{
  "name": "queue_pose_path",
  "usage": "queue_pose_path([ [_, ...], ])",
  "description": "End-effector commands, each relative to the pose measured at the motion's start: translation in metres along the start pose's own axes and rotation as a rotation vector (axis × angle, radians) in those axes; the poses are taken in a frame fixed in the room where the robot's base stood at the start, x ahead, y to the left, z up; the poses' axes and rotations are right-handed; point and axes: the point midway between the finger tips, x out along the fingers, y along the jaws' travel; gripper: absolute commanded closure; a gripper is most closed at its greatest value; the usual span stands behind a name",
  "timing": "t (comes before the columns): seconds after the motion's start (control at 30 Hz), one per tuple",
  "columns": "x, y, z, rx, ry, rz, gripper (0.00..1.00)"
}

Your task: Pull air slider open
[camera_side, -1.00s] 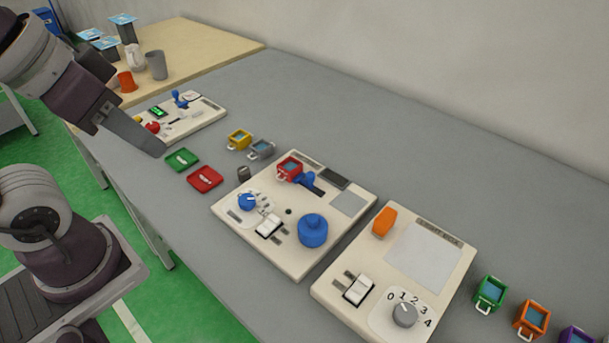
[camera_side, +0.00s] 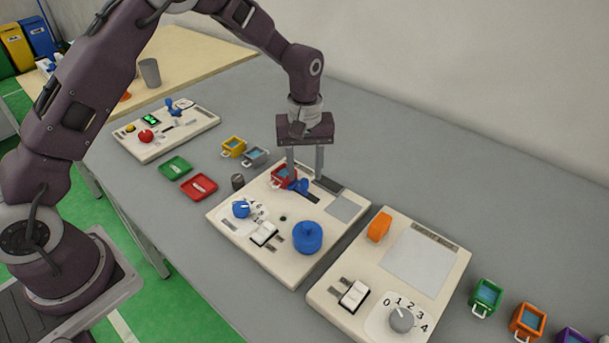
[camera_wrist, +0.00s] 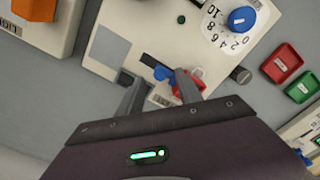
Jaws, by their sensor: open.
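A blue slider handle (camera_side: 300,186) sits in a dark slot on the middle white panel (camera_side: 232,224), beside a small red cup (camera_side: 281,174). No label on it is readable, so I cannot tell for sure that it is the air slider. My gripper (camera_side: 305,177) points down over this slot with its fingers apart. In the wrist view the blue handle (camera_wrist: 163,73) shows between the two fingers of my gripper (camera_wrist: 156,80), apparently touching neither. The red cup is partly hidden by a finger there. Exact finger height above the panel is unclear.
The middle panel also carries a blue dial (camera_side: 241,209), a white rocker switch (camera_side: 264,233) and a round blue knob (camera_side: 307,237). Yellow (camera_side: 233,147) and grey (camera_side: 255,156) cups stand behind it. Another panel (camera_side: 437,264) lies to the right.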

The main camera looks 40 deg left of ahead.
Motion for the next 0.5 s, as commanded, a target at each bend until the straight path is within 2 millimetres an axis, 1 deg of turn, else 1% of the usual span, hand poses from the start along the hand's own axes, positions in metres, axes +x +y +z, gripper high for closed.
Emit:
queue_pose_path([
  [0.03, 0.009, -0.001, 0.000, 0.000, -0.002, -0.002, 0.58],
  [0.1, 0.018, 0.000, 0.000, -0.001, -0.001, -0.001, 0.58],
  [0.17, 0.022, -0.001, 0.000, 0.000, -0.001, -0.001, 0.58],
  [0.43, 0.025, 0.000, 0.000, 0.001, 0.001, 0.001, 0.58],
  [0.5, 0.025, 0.000, 0.000, 0.001, 0.001, 0.001, 0.72],
])
